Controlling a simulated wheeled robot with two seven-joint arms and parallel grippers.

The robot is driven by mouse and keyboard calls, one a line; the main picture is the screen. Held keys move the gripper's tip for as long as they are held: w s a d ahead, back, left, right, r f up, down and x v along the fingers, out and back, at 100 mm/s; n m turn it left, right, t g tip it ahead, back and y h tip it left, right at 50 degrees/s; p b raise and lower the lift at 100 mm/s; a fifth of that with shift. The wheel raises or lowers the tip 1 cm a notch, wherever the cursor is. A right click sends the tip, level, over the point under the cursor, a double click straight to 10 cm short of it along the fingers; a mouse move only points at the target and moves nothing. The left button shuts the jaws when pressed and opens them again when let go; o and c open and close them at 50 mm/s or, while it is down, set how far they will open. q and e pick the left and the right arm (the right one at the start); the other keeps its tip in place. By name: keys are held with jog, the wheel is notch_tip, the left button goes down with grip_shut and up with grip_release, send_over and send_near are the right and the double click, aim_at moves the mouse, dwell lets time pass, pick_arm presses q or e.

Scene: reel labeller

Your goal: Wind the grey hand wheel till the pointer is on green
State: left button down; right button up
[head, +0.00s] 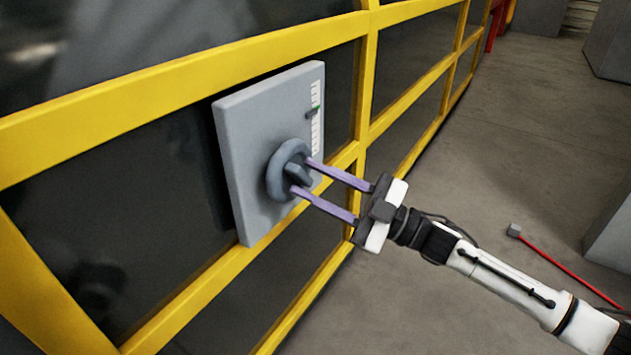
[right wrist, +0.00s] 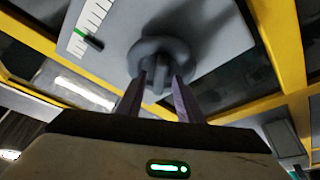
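The grey hand wheel (head: 275,180) is a thick ring with a raised bar (head: 297,174) across its middle, on a light grey panel (head: 240,125). My right gripper (head: 302,176) has its two purple fingers at the wheel, one on each side of the bar. A gap seems to show between fingers and bar in the right wrist view (right wrist: 159,78), where the wheel (right wrist: 178,50) also shows. A white scale (head: 317,135) has a dark pointer (head: 311,113) beside or partly over a small green mark; exact alignment is unclear. My left gripper is out of view.
The panel sits on a yellow frame (head: 190,75) with dark panes. A red rod with a grey block (head: 514,230) is on the right over the grey floor (head: 500,150). Large grey boxes (head: 612,45) stand at the right edge. The floor between is clear.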

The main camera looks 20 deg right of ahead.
pick_arm(q)
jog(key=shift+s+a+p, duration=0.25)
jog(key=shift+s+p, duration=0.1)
jog(key=shift+p, duration=0.05)
pick_arm(e)
jog(key=v, duration=1)
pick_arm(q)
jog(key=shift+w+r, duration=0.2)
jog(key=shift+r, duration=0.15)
pick_arm(e)
jog(key=shift+s+d+f, duration=0.1)
jog(key=shift+s, duration=0.05)
